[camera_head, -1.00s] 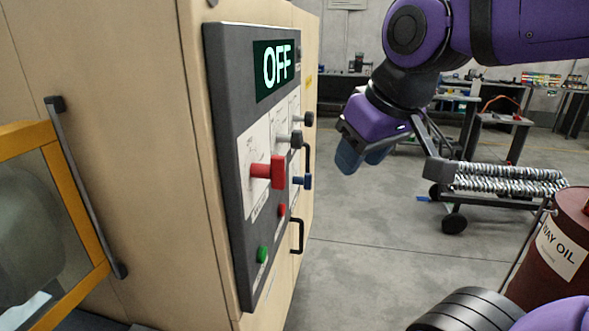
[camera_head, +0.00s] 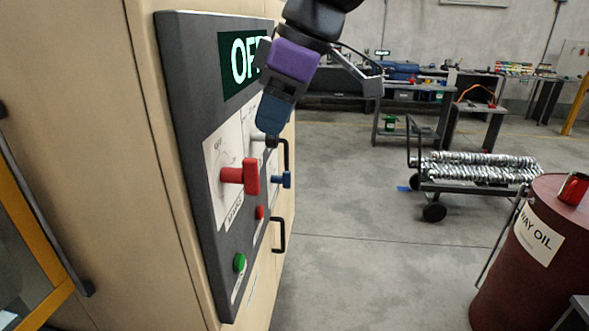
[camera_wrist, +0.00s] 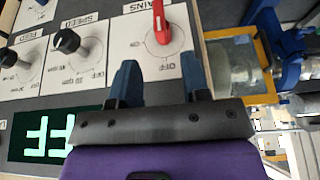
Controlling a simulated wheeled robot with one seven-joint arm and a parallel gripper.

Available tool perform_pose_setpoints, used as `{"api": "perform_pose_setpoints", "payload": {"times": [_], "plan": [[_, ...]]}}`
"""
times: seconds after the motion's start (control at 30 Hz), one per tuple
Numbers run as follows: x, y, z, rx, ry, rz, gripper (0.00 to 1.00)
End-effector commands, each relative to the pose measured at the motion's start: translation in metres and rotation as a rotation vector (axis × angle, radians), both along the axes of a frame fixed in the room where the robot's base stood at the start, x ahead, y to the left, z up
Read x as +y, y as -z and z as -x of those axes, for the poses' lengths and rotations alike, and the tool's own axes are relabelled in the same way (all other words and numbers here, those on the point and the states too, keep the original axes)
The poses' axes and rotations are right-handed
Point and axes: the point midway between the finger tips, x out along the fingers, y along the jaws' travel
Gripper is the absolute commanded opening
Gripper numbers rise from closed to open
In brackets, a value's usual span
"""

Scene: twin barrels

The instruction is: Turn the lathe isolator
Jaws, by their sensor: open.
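The red isolator handle (camera_head: 245,177) sticks out from its white dial plate on the dark control panel (camera_head: 190,100). In the wrist view the red handle (camera_wrist: 161,22) sits at the top on a plate whose visible letters read "AINS". The panel's display (camera_head: 243,60) reads OFF, partly covered by my arm in the head view. My gripper (camera_head: 272,128) is open and empty, just above and to the right of the red handle. In the wrist view its two blue fingers (camera_wrist: 160,78) are spread apart, below the handle, with no contact visible.
Black knobs for speed (camera_wrist: 67,41) and feed (camera_wrist: 8,58) sit beside the isolator. A blue handle (camera_head: 283,180), a red button (camera_head: 259,212) and a green button (camera_head: 239,262) are close by. An oil barrel (camera_head: 530,270) stands right; the floor between is clear.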

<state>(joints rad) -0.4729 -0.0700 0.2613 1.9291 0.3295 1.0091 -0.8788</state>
Motion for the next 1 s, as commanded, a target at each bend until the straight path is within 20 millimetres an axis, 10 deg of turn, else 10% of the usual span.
{"api": "perform_pose_setpoints", "payload": {"times": [1.0], "plan": [[0.046, 0.100, -0.002, 0.000, -0.016, -0.002, 0.43]]}}
